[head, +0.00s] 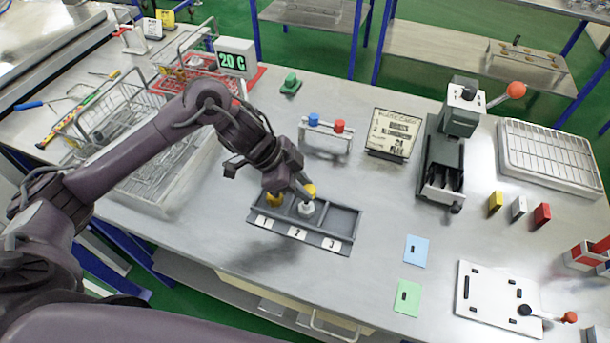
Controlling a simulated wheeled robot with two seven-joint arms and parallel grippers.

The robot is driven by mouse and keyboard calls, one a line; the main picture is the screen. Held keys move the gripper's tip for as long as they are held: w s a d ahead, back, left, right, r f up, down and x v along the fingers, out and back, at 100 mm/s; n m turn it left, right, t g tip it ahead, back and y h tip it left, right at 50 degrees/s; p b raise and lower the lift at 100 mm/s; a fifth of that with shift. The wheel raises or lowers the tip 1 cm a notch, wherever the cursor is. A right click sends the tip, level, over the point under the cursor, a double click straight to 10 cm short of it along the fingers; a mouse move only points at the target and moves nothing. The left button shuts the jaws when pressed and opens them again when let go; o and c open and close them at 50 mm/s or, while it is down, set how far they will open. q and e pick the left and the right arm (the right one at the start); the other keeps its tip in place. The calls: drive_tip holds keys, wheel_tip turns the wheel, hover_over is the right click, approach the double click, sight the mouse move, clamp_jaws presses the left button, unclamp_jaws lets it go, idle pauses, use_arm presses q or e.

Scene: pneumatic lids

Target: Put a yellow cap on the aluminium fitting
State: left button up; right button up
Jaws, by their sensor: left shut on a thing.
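My left gripper (304,190) is over the grey three-compartment tray (345,222) and is shut on a yellow cap (310,190). The cap is just above a pale, light-grey fitting (307,209) in the compartment marked 2. I cannot tell whether the cap touches the fitting. Another yellow piece (272,199) shows in the compartment marked 1, partly hidden by the gripper. Compartment 3 looks empty. My right gripper is not in view.
A small white rack (326,141) with a blue cap (314,120) and a red cap (339,126) stands behind the tray. A label board (393,134) and a lever press (447,150) are to the right. Wire baskets (125,125) lie left. The bench in front of the tray is clear.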

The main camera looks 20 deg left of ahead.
use_arm(q)
drive_tip(key=shift+s, duration=0.1)
drive_tip(key=shift+a+f+n+t+p, duration=0.1)
drive_tip(key=shift+a+n+t+p, duration=0.25)
drive_tip(key=shift+n+p, duration=0.65)
drive_tip(key=shift+d+f+b, duration=0.1)
drive_tip(key=shift+f+b, duration=0.35)
drive_tip(key=shift+f, duration=0.05)
drive_tip(key=shift+s+f, duration=0.1)
drive_tip(key=shift+f, duration=0.2)
drive_tip(key=shift+f+b, duration=0.4)
drive_tip(key=shift+f, duration=0.2)
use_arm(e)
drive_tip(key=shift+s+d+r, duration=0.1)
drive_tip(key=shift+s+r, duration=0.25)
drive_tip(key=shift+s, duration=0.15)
